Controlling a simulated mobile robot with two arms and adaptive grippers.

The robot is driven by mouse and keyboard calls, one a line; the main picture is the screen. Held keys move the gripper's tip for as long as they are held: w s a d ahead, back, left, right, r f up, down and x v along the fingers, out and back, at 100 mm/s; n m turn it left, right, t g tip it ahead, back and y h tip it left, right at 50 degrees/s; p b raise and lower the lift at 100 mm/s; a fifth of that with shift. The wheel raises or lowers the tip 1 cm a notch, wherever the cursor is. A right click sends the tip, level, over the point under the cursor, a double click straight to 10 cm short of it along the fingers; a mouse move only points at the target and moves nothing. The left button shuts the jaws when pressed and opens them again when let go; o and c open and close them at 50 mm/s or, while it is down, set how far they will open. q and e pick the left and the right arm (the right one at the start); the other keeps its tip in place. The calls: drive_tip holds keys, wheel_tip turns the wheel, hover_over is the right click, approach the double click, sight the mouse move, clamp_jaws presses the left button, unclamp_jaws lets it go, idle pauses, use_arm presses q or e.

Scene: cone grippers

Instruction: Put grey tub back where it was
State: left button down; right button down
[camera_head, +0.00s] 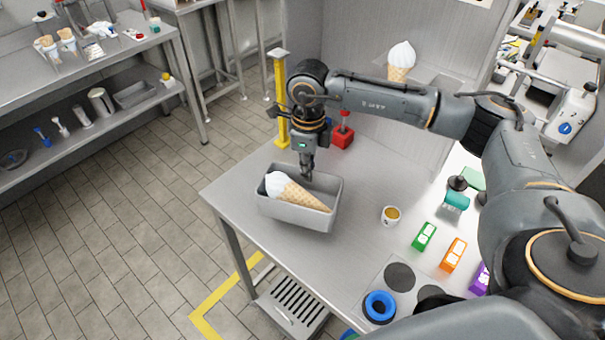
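The grey tub (290,217) is near the left edge of the grey table, a rectangular open-topped box. An ice cream cone (300,194) with a white top lies in it, tip to the right. My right gripper (307,176) points down at the tub's far rim; its narrow fingers look closed on that wall. The fingertips are small and partly hidden by the rim. I cannot tell whether the tub's base touches the table. My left gripper is not in view.
On the table (350,255) are a small cup (391,215), a green block (424,236), an orange block (453,254), a blue ring (379,306) and a red block (343,136). A yellow post (278,105) stands behind. Bare tabletop lies right of the tub.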

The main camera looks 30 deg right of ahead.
drive_tip(key=w+f+p, duration=0.1)
drive_tip(key=w+f, duration=0.1)
drive_tip(key=shift+f, duration=0.4)
wheel_tip(320, 180, down, 2)
drive_tip(key=shift+f+p, duration=0.15)
drive_tip(key=shift+p, duration=0.55)
drive_tip(key=shift+w+f, duration=0.1)
drive_tip(key=shift+f, duration=0.1)
drive_tip(key=shift+f, duration=0.1)
drive_tip(key=shift+f+b, duration=0.15)
drive_tip(key=shift+b, duration=0.2)
drive_tip(key=c, duration=1.5)
unclamp_jaws()
